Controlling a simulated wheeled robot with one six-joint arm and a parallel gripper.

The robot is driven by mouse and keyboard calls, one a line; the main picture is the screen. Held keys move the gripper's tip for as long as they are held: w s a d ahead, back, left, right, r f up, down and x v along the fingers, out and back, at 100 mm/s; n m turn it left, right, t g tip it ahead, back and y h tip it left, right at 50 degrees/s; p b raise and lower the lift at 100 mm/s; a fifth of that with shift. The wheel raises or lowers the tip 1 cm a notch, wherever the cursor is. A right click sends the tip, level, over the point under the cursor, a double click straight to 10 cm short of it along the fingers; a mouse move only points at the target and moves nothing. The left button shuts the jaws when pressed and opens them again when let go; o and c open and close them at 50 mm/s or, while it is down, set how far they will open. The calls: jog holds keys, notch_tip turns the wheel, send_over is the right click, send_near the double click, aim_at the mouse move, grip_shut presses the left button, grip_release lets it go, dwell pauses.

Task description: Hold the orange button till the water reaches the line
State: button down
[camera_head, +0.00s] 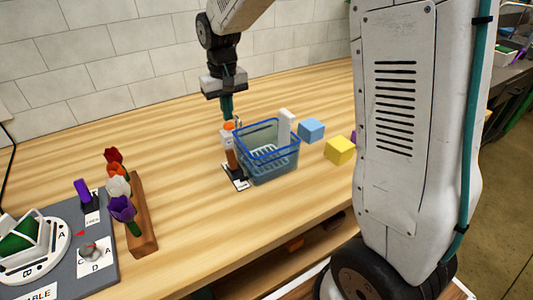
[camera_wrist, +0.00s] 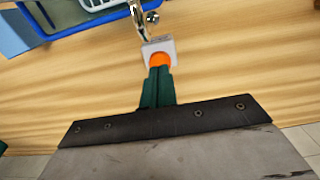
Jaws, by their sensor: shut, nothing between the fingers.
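The orange button (camera_wrist: 159,60) sits on top of a small pale housing (camera_wrist: 159,46) beside a metal tap (camera_wrist: 148,18). In the head view the orange button (camera_head: 229,126) shows just below my gripper (camera_head: 227,114), left of a blue-rimmed clear basin (camera_head: 267,162). My gripper is shut and empty, pointing down, with its fingertips at the button. In the wrist view the fingertips of my gripper (camera_wrist: 158,72) overlap the button's near edge; I cannot tell whether they press it. The water level and the line are not clear in either view.
A blue cube (camera_head: 311,130) and a yellow cube (camera_head: 340,150) stand right of the basin. A wooden flower rack (camera_head: 141,215) and a grey board (camera_head: 62,245) with fixtures are at the left. The table's middle is clear.

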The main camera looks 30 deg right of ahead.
jog(key=shift+f, duration=0.25)
jog(key=shift+f, duration=1.05)
dwell(6.7)
